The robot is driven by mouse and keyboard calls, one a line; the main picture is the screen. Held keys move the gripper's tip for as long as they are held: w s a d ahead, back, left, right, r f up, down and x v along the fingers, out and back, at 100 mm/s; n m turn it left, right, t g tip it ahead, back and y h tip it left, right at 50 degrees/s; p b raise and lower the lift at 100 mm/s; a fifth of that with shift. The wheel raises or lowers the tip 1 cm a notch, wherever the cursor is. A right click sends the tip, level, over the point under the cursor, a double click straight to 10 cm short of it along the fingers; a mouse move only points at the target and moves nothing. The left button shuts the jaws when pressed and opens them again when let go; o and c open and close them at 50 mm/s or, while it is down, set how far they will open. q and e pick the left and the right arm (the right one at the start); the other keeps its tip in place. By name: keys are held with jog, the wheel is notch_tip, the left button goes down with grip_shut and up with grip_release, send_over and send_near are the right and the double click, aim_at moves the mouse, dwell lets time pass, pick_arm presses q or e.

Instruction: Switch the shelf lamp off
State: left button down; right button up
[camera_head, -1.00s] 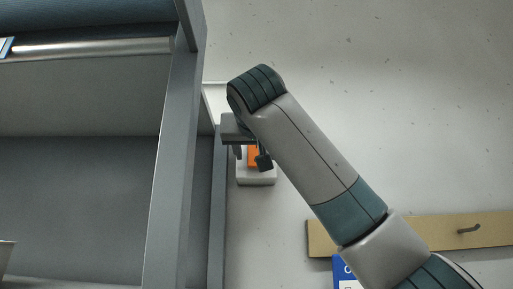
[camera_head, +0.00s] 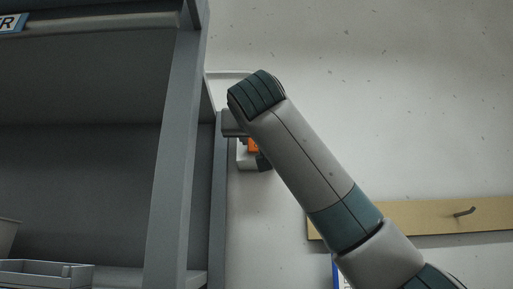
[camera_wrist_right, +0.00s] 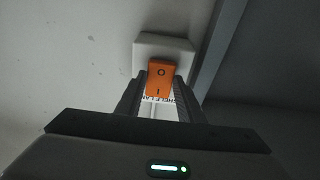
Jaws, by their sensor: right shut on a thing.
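The orange rocker switch (camera_head: 253,146) sits on a white box (camera_head: 254,167) on the wall, just right of the shelf's upright. In the right wrist view the rocker (camera_wrist_right: 160,78) bears an O at its upper end and an I at its lower end. Which end is pressed in I cannot tell. A label (camera_wrist_right: 158,99) below it is partly hidden. My right gripper (camera_wrist_right: 159,101) is shut on the rocker, one finger at each side. In the head view it partly covers the switch. The lamp strip (camera_head: 100,22) under the shelf top looks dull and unlit. My left gripper is not in view.
The grey shelf's upright (camera_head: 174,160) stands close left of the switch. A grey bin (camera_head: 45,275) is inside the shelf at lower left. A wooden rail (camera_head: 420,217) with a hook (camera_head: 464,211) is on the wall at right. The wall above is bare.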

jog(key=t+b, duration=0.1)
jog(key=b, duration=0.1)
jog(key=f+t+b, duration=0.1)
jog(key=t+b, duration=0.1)
jog(key=shift+w+b, duration=0.2)
jog(key=shift+b, duration=0.1)
jog(key=o, duration=1.1)
jog(key=shift+c, duration=0.2)
jog(key=shift+f, duration=0.1)
